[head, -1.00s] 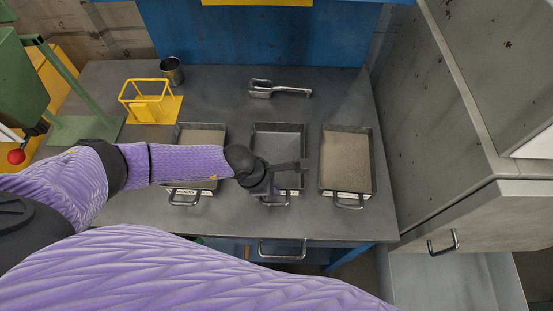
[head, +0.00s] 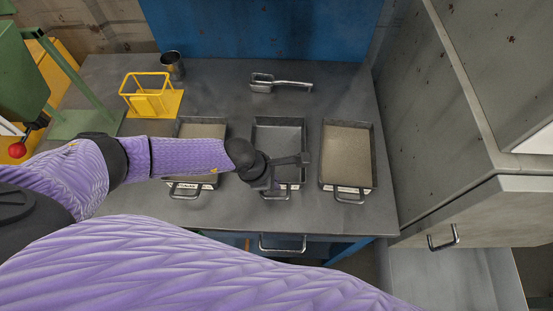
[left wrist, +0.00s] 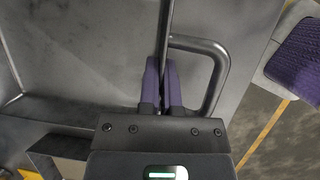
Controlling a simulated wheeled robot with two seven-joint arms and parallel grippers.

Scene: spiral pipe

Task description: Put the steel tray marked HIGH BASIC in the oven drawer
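Three shallow steel trays stand in a row on the grey bench, each with a front handle and a small white label. The left tray (head: 203,131) and right tray (head: 347,150) hold a tan, sandy fill. The middle tray (head: 279,136) looks bare and dark grey. The label lettering is too small to read. My left gripper (head: 276,184) is at the front of the middle tray. In the left wrist view its purple fingers (left wrist: 163,85) are close together on either side of the thin tray wall, beside the handle (left wrist: 215,72). My right gripper is out of view.
A grey cabinet with a handle (head: 443,238) stands at the right. Another handle (head: 282,245) shows below the bench front. I cannot tell which is the oven drawer. A yellow wire stand (head: 148,96), metal cup (head: 172,65) and scoop (head: 280,83) stand behind the trays.

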